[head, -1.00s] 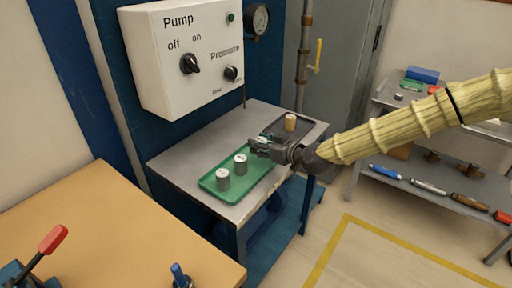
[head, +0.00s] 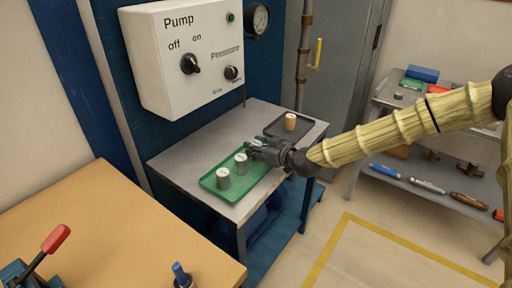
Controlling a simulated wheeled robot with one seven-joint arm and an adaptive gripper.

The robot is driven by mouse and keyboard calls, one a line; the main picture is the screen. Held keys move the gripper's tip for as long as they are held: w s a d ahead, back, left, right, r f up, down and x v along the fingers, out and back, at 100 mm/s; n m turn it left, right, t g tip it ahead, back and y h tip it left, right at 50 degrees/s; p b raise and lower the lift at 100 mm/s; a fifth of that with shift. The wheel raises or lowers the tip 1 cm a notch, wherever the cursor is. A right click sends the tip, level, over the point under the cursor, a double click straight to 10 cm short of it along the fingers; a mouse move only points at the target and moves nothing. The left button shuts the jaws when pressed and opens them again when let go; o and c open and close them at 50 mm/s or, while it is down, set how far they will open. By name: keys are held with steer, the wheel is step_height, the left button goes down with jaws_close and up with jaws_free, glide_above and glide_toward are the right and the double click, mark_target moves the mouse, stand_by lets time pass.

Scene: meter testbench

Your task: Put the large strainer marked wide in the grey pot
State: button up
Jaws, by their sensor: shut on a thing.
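My gripper (head: 252,147) is over the far part of the green tray (head: 206,184) on the grey metal table. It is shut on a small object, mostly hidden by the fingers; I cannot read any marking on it. Two short grey cylinders with pale tops stand upright on the green tray: a nearer one (head: 223,179) and a farther one (head: 241,163), just left of my fingertips. A dark grey tray (head: 273,128) lies behind my gripper, with a tan cylinder (head: 290,122) standing on it. I cannot identify a strainer marked wide or a grey pot.
A white pump box (head: 160,85) with knobs hangs above the back of the table. A wooden bench (head: 90,225) with a red-handled tool is at front left. A shelf rack (head: 420,170) with several tools is at right. The floor in front is clear.

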steer(key=shift+f, duration=0.15)
steer(key=o, duration=1.1)
steer(key=shift+c, duration=0.2)
steer(key=shift+d, duration=0.1)
